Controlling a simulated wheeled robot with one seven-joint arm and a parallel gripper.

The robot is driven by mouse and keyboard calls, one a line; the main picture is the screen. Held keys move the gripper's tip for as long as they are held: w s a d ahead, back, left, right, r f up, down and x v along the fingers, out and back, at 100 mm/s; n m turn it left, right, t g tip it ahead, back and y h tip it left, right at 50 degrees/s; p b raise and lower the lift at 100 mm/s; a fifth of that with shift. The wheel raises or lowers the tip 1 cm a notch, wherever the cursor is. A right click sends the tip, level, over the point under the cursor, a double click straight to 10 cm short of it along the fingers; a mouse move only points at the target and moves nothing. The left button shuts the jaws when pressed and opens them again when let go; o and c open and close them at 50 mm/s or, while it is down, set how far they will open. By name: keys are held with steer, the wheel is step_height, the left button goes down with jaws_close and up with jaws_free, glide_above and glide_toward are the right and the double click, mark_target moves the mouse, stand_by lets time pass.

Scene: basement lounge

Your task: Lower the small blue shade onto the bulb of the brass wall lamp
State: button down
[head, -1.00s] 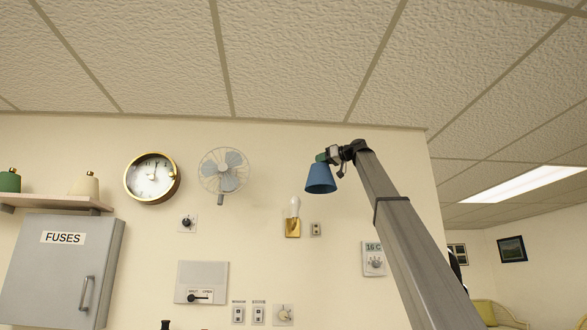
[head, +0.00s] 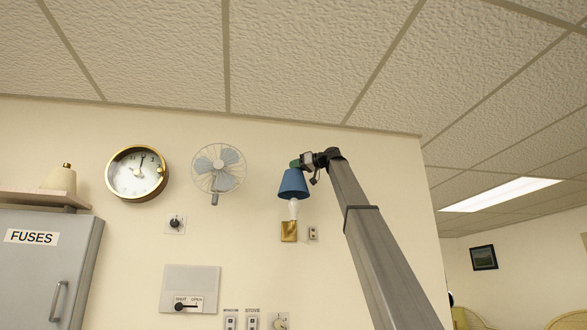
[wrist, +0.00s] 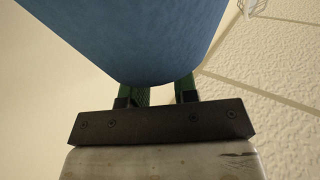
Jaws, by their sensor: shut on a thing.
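The small blue shade (head: 292,184) hangs upright from my gripper (head: 295,163), which is shut on its top. In the head view the shade's lower rim lines up just over the white bulb (head: 293,208) of the brass wall lamp (head: 289,231); most of the bulb shows below the rim. How far the shade stands from the bulb in depth I cannot tell. In the wrist view the blue shade (wrist: 130,40) fills the upper part, with my gripper's green fingers (wrist: 159,95) against it; their grip point is hidden behind the shade.
A wall fan (head: 217,170) and a brass-rimmed clock (head: 137,173) are to the left. A cream shade (head: 61,179) stands on a shelf (head: 45,198) above the fuse box (head: 48,265). A small switch plate (head: 313,233) sits right of the lamp. The ceiling is close above.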

mark_target(308, 187)
steer(key=shift+f, duration=5.35)
steer(key=c, duration=0.8)
jaws_free()
steer(key=v, duration=1)
steer(key=shift+d, duration=0.4)
